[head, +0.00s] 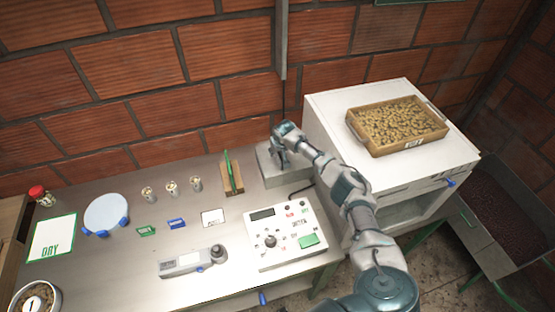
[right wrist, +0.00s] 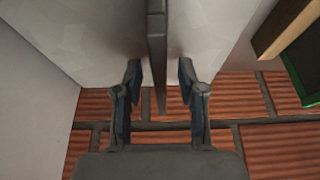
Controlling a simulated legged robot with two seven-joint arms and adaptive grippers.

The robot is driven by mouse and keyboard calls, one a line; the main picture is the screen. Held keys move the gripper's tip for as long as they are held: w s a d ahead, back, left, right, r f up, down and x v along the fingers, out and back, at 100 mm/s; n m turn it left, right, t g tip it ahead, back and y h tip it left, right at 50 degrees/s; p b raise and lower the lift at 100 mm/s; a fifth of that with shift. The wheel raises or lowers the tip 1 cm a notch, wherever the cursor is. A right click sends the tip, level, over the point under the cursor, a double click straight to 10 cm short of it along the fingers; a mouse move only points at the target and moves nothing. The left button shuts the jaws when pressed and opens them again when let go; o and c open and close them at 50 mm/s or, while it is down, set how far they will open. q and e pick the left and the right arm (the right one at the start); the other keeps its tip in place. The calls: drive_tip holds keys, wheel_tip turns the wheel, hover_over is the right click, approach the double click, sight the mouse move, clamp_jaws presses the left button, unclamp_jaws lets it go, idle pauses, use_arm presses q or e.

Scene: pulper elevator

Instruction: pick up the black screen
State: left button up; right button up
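The black screen (right wrist: 157,50) shows in the right wrist view as a thin dark plate seen edge-on, standing over a pale grey block (right wrist: 85,38). My right gripper (right wrist: 160,82) is open, with one finger on each side of the plate and a gap visible on both sides. In the head view, my right gripper (head: 279,156) is over the grey block (head: 268,177) at the back right of the steel table, and I cannot make out the screen there. My left gripper is not in view.
A wooden holder with a green-edged panel (head: 232,175) stands just left of the block. A control box (head: 286,238) is in front. A white cabinet (head: 330,125) with a tray of beans (head: 366,144) stands right. The brick wall (head: 150,110) is close behind.

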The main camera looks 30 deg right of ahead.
clamp_jaws()
idle(0.4)
